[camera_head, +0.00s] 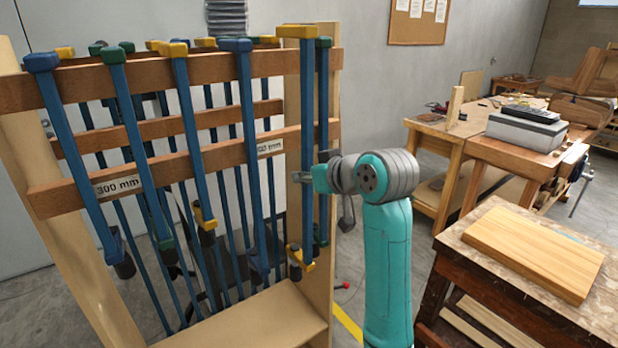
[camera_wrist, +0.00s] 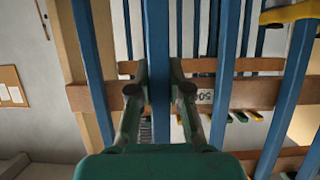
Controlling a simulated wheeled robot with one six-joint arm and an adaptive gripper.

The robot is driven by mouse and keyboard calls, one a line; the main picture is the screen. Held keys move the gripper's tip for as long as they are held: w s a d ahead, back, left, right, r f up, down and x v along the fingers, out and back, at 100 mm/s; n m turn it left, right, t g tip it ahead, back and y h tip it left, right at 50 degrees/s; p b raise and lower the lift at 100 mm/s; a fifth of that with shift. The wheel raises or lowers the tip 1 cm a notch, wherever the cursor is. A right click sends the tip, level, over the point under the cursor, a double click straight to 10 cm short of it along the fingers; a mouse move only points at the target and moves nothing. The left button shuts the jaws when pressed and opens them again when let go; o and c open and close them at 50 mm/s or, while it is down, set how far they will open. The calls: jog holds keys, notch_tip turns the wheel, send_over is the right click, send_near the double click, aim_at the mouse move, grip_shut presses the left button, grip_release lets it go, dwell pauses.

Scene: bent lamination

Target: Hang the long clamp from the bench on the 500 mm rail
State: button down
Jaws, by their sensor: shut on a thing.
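The long clamp has a yellow head (camera_head: 298,32), a blue bar (camera_head: 307,105) and a yellow lower jaw (camera_head: 301,257). It stands upright at the right end of the rack, its head level with the top rail (camera_head: 205,68). I cannot tell whether the head rests on the rail. My gripper (camera_head: 304,177) is shut on the bar around mid-length. In the wrist view my gripper (camera_wrist: 159,88) has one finger on each side of the blue bar (camera_wrist: 158,45). A label reading 500 (camera_wrist: 205,96), upside down there, is beside it; the lower rail's right label (camera_head: 270,147) is partly hidden in the head view.
Several blue clamps hang on the rack, one with a green head (camera_head: 323,42) just right of the held clamp. The 300 mm label (camera_head: 117,186) is at left. A workbench (camera_head: 478,240) bearing a wooden board (camera_head: 537,250) stands at right, with open floor between.

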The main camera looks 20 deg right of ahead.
jog(key=shift+w+a, duration=0.2)
jog(key=shift+w, duration=0.5)
jog(key=shift+w+a, duration=0.2)
jog(key=shift+w, duration=0.45)
jog(key=shift+w+a+r, duration=0.1)
jog(key=shift+w, duration=0.2)
jog(key=shift+w+a, duration=0.25)
jog(key=shift+w, duration=0.45)
jog(key=shift+w+a, duration=0.2)
jog(key=shift+w, duration=0.65)
jog(key=shift+f, duration=0.95)
jog(key=c, duration=1.1)
grip_release()
jog(key=shift+o, duration=0.4)
jog(key=shift+f, duration=0.1)
